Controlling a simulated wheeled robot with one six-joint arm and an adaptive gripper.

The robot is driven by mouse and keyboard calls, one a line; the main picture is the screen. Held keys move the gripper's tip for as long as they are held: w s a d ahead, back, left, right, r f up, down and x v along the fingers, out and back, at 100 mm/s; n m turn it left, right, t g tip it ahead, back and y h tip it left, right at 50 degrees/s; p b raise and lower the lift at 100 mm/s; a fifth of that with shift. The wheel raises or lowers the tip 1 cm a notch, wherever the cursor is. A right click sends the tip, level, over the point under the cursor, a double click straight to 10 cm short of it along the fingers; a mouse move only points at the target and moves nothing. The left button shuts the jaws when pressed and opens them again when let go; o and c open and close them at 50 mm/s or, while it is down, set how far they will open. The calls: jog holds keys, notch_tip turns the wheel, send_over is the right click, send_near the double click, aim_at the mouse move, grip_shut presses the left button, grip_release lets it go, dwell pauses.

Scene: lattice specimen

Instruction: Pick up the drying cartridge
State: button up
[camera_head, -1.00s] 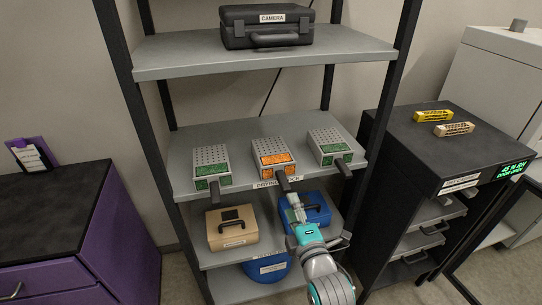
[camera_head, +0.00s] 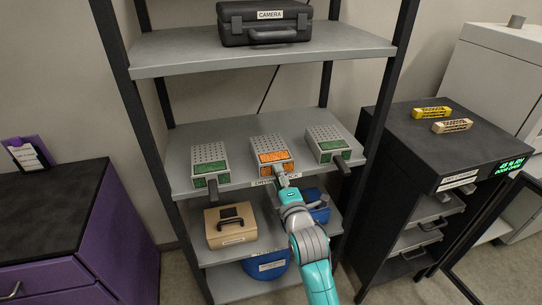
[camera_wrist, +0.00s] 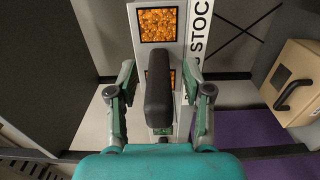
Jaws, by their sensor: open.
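Three grey perforated drying cartridges stand in a row on the middle shelf. The middle cartridge (camera_head: 268,148) has orange windows; the left one (camera_head: 210,160) and the right one (camera_head: 327,140) show green. My gripper (camera_head: 281,180) is at the front of the orange cartridge and hides its handle in the head view. In the wrist view, the orange cartridge (camera_wrist: 158,25) is straight ahead and its black handle (camera_wrist: 158,95) stands between my gripper's (camera_wrist: 160,75) open fingers, one on each side. Both fingers look apart from the handle.
The shelf (camera_head: 232,133) edge carries a partly hidden label. Below are a tan case (camera_head: 231,228) and blue containers (camera_head: 265,268). A black camera case (camera_head: 264,22) is above. A dark cabinet (camera_head: 455,150) with two small bars on top is at right, a purple cabinet (camera_head: 85,240) at left.

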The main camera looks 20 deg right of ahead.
jog(key=shift+w, duration=0.55)
grip_shut()
jog(key=shift+r, duration=0.1)
notch_tip(320, 180, up, 10)
jog(key=shift+f, duration=0.1)
dwell(0.3)
